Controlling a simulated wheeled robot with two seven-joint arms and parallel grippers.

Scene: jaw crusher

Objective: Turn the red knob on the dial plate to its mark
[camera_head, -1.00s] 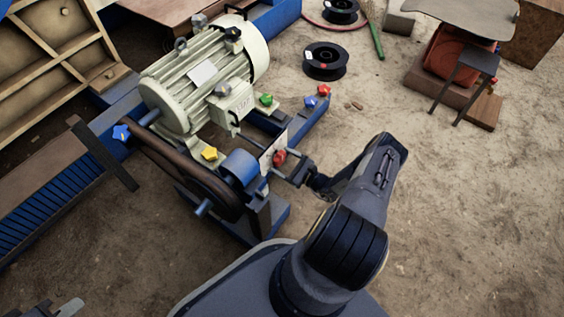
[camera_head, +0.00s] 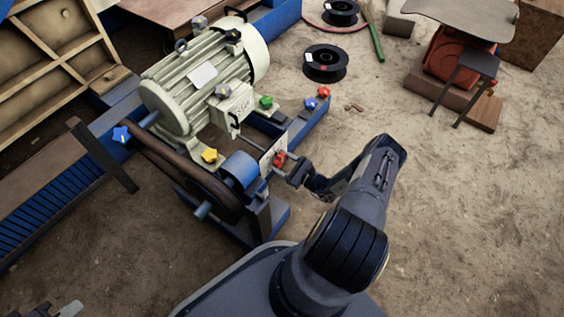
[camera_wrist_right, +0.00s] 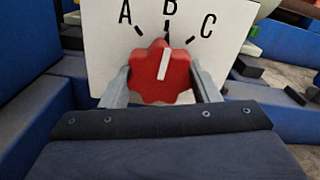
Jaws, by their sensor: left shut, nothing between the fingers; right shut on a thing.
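The red knob (camera_wrist_right: 160,72) sits on the white dial plate (camera_wrist_right: 110,45), which bears the letters A, B and C with short black ticks. The knob's white pointer line leans slightly right of upright and points about at the B tick. My right gripper (camera_wrist_right: 162,85) is shut on the knob, with one finger on each side. In the head view the knob (camera_head: 280,159) and plate (camera_head: 268,155) show at the near end of the machine, with my right gripper (camera_head: 290,168) at the knob. My left gripper (camera_head: 68,308) is shut and empty at the bottom left corner, partly cut off.
A cream motor (camera_head: 205,75) stands behind the plate, with a belt drive (camera_head: 185,170) to the left. Blue, yellow and green star knobs and another red one (camera_head: 324,91) are around it. Black spools (camera_head: 325,63) lie beyond. The sandy ground at right is open.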

